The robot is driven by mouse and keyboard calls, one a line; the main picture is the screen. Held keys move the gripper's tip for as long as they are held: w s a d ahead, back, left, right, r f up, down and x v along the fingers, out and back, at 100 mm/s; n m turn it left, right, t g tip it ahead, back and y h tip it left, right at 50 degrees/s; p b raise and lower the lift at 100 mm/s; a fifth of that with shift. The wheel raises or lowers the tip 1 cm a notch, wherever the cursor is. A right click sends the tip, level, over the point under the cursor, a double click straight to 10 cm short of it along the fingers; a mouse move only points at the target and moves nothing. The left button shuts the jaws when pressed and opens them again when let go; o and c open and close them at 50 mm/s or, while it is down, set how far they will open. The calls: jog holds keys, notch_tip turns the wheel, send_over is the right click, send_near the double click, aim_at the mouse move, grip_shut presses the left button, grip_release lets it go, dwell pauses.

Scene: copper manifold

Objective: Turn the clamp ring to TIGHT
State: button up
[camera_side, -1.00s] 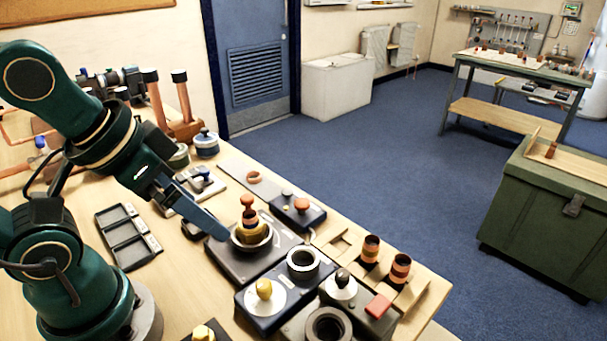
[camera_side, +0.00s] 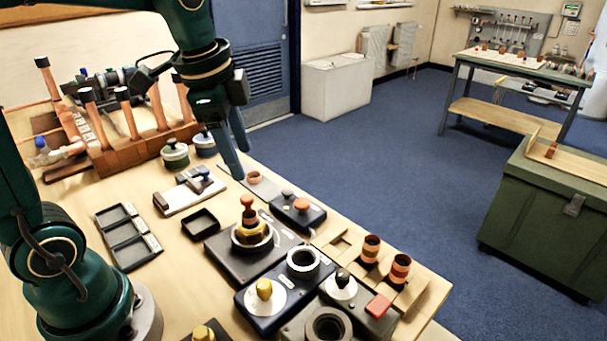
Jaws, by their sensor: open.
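A fixture (camera_side: 228,262) on the bench holds a brass fitting (camera_side: 251,235) with a copper-coloured knobbed piece (camera_side: 249,208) upright in it. A metal ring (camera_side: 265,246) surrounds the brass fitting; I take it as the clamp ring but cannot be sure. No TIGHT mark is readable, and the ring's turn cannot be told. My gripper (camera_side: 240,162) is open and empty, its two blue fingers pointing down. In the picture it is above and behind the fixture, near a pale plate with a small copper ring (camera_side: 254,177), apart from the fixture.
A dark block with an orange knob (camera_side: 302,204) stands right behind the fixture. A grey open ring (camera_side: 303,262) and a gold knob (camera_side: 264,289) sit on a block in front. Copper-banded cylinders (camera_side: 371,250) stand at right. A rack of copper pipes (camera_side: 140,150) is behind left.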

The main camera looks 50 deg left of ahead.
jog(key=g, duration=0.2)
send_near(247, 197)
jog(key=d, duration=0.1)
jog(key=f, duration=0.1)
jog(key=a+f, duration=0.1)
jog(key=f, duration=0.1)
jog(key=shift+w+a+f+g, duration=0.15)
jog(key=shift+w+f+g, duration=0.15)
jog(key=shift+w+g, duration=0.1)
jog(key=shift+f, duration=2.45)
grip_shut()
jog(key=shift+r, duration=0.1)
